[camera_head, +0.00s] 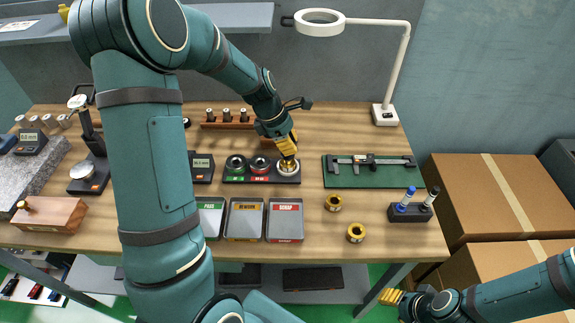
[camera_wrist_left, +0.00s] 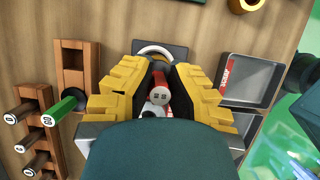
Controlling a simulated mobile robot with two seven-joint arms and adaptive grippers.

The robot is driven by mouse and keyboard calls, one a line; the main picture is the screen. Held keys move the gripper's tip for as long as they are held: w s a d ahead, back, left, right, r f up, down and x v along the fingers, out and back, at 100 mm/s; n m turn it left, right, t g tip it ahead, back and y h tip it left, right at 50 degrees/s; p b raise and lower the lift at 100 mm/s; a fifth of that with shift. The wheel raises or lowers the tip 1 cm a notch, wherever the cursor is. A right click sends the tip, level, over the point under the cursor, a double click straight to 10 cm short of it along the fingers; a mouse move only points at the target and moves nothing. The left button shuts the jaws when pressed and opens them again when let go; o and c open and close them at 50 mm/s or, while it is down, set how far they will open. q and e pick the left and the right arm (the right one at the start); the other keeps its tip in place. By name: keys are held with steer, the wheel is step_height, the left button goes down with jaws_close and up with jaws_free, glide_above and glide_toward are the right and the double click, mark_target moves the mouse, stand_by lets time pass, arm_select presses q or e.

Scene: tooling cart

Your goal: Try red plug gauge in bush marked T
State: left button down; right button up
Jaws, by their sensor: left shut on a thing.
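My left gripper (camera_head: 288,148) is shut on the red plug gauge (camera_wrist_left: 158,90), whose red end shows between the yellow fingers in the left wrist view. In the head view the fingertips are right above the brass bush (camera_head: 289,167) at the right end of a black block (camera_head: 247,178). The bush's pale ring also shows just beyond the gauge in the wrist view (camera_wrist_left: 153,50). The gauge's lower tip is hidden, so I cannot tell whether it is in the bore. No letter T is readable. My right gripper (camera_head: 390,296) is at the lower right, away from the bench top.
Two more brass bushes (camera_head: 333,202) (camera_head: 355,232) lie on the bench. Pass, rework and scrap trays (camera_head: 285,239) stand in front of the block. A caliper lies on a green mat (camera_head: 342,180).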

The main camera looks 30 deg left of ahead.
arm_select(q)
steer(key=shift+s+f, duration=0.1)
steer(key=shift+f, duration=0.25)
stand_by(1.5)
steer(key=shift+r+p, duration=1.7)
stand_by(0.5)
step_height(320, 180, up, 5)
steer(key=p, duration=0.4)
steer(key=shift+p, duration=0.4)
steer(key=shift+f, duration=0.1)
